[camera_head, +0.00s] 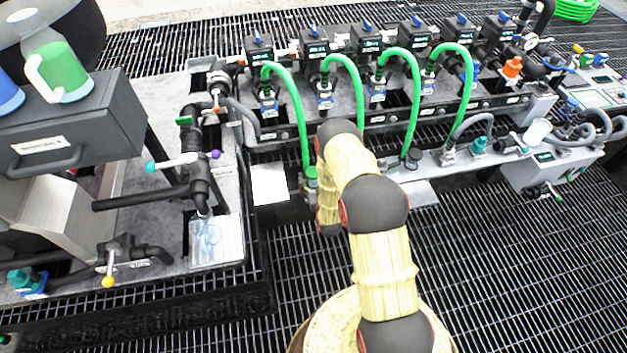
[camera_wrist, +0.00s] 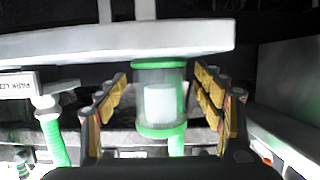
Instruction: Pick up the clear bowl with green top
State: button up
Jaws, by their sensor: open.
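The clear bowl (camera_wrist: 160,100) is a see-through cylinder with a pale core, in the middle of the wrist view. It has a green band at each end, and a green hose runs from its lower end in that picture. What looks like the same fitting, with a green top (camera_head: 311,173), shows in the head view at the end of the leftmost green hose. My gripper (camera_wrist: 160,80) is open, with one finger on each side of the bowl and a visible gap on both sides. In the head view my arm hides the gripper.
A pale slab (camera_wrist: 100,40) crosses the wrist view at the bowl's upper end. A row of black valve blocks (camera_head: 313,50) with green hoses stands behind on the manifold. A grey cabinet (camera_head: 70,125) with bottles is at left. Dark grating (camera_head: 510,250) at right is clear.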

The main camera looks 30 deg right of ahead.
jog(key=c, duration=0.3)
jog(key=shift+w, duration=0.1)
jog(key=c, duration=1)
